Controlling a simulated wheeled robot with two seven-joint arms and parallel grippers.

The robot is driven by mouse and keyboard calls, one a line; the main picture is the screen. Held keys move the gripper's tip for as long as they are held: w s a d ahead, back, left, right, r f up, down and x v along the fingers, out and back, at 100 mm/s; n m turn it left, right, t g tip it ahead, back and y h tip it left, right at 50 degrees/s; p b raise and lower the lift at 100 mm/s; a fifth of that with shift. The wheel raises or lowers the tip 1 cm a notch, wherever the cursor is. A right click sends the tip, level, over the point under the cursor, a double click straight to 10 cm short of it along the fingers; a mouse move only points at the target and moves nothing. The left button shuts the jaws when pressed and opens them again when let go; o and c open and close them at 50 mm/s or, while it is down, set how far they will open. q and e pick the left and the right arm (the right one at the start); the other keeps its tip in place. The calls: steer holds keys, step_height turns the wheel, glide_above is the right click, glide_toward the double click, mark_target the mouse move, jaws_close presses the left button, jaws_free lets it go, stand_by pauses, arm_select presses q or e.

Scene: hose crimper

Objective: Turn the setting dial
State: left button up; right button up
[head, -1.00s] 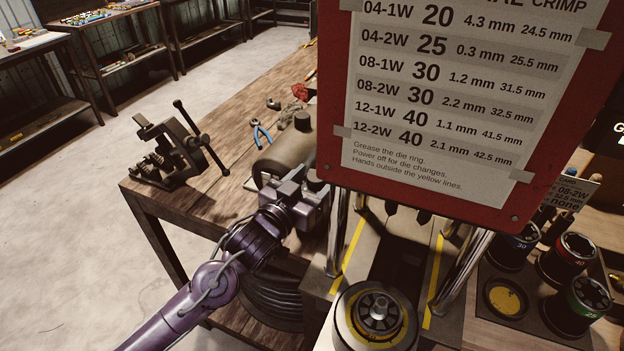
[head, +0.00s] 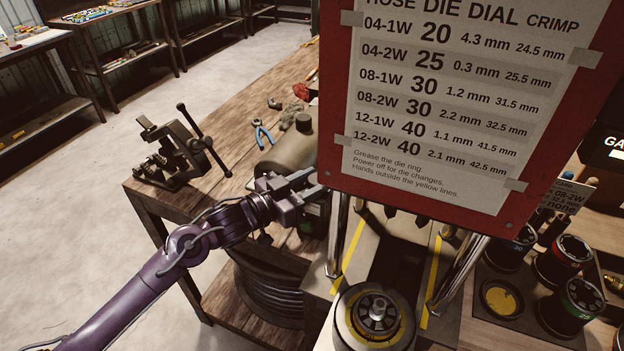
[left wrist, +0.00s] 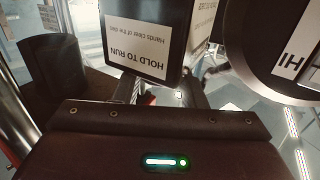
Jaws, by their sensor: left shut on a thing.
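My left gripper (head: 312,183) reaches in from the left to the side of the crimper, and its tips end at the edge of the red-framed chart (head: 330,120). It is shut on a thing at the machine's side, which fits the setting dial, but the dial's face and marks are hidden. In the left wrist view the fingers (left wrist: 165,97) point at the machine, beneath an upside-down HOLD TO RUN label (left wrist: 150,62). The chart lists hose, die, dial and crimp values, including 08-2W with 2.2 mm. My right gripper is out of view.
Die sets (head: 572,297) and an 08-2W card (head: 575,190) stand at right.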

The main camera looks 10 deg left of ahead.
arm_select(q)
steer(key=o, duration=1)
steer(key=shift+s+a+f, duration=0.15)
steer(key=shift+s+a, duration=0.1)
steer(key=shift+b+v, duration=1.05)
steer(key=shift+v, duration=2.5)
